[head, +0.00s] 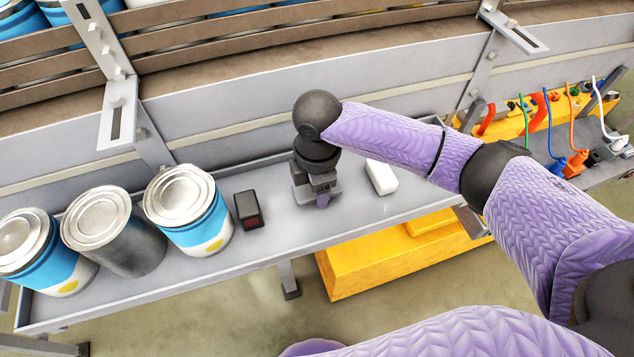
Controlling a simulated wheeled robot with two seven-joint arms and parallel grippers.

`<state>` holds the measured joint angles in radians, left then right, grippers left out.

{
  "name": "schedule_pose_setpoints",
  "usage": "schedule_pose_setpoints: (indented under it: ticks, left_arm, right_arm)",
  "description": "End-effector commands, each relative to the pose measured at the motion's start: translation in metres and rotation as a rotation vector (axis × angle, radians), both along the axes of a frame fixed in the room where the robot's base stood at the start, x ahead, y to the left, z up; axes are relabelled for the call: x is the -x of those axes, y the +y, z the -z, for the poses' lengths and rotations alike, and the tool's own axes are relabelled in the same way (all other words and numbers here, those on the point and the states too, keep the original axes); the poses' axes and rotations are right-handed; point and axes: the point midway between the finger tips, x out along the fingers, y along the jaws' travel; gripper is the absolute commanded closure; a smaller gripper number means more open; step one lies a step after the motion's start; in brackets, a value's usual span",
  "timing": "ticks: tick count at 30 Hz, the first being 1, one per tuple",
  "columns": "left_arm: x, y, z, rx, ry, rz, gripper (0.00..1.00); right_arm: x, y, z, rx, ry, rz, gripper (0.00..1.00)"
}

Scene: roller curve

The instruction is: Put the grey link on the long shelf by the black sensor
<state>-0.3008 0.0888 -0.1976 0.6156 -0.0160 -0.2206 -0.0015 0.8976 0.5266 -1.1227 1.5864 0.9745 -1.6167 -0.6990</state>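The long grey shelf (285,232) runs across the picture from lower left to upper right. The black sensor (248,210), a small dark block with a dark red face, stands on it right of the cans. My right gripper (322,200) points down at the shelf, between the black sensor and a white block (381,177). Its fingertips are low, close to the shelf surface. I cannot pick out the grey link; the gripper's dark grey parts hide what is between the fingers. My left gripper is not in view.
Three cans (188,210) stand at the shelf's left, two blue-and-white and one dark grey. A yellow box (365,270) is below the shelf. Coloured cables and plugs (575,160) are at the right. A wall with metal brackets (118,115) rises behind the shelf.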

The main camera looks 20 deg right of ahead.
Motion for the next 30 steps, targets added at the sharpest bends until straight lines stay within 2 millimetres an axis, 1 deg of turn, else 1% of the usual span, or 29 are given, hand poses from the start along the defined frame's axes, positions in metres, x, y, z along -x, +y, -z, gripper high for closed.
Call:
schedule_pose_setpoints:
  ticks: [1,4,5,12,14,17,21,24,27,30]
  left_arm:
    - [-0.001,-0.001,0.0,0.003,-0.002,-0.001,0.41]
    - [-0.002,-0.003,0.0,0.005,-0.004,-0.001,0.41]
    - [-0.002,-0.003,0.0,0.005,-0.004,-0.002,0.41]
    - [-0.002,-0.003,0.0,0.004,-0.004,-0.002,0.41]
    - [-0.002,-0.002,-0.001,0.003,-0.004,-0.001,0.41]
    - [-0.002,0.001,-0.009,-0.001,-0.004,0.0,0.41]
    - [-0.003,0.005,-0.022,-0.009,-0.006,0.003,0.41]
    - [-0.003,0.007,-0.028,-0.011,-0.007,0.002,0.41]
    - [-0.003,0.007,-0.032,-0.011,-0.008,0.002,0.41]
    - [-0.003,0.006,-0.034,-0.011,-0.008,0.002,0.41]
  right_arm:
    - [0.0,0.0,0.0,0.0,0.0,0.0,0.32]
    - [0.0,0.0,0.0,0.0,0.0,0.0,0.1]
    - [0.0,0.0,0.0,0.0,0.0,0.0,0.07]
    - [0.0,0.0,0.0,0.0,0.0,0.0,0.07]
    - [0.0,0.0,-0.004,0.0,-0.001,0.0,0.07]
    - [-0.001,0.0,-0.025,-0.002,-0.004,0.001,0.07]
    - [-0.001,0.0,-0.068,-0.001,-0.005,0.0,0.07]
    - [-0.001,0.0,-0.094,-0.001,-0.004,0.0,0.07]
    - [-0.001,0.001,-0.112,-0.002,-0.003,0.0,0.07]
    - [0.0,0.001,-0.121,-0.001,0.0,0.001,0.07]
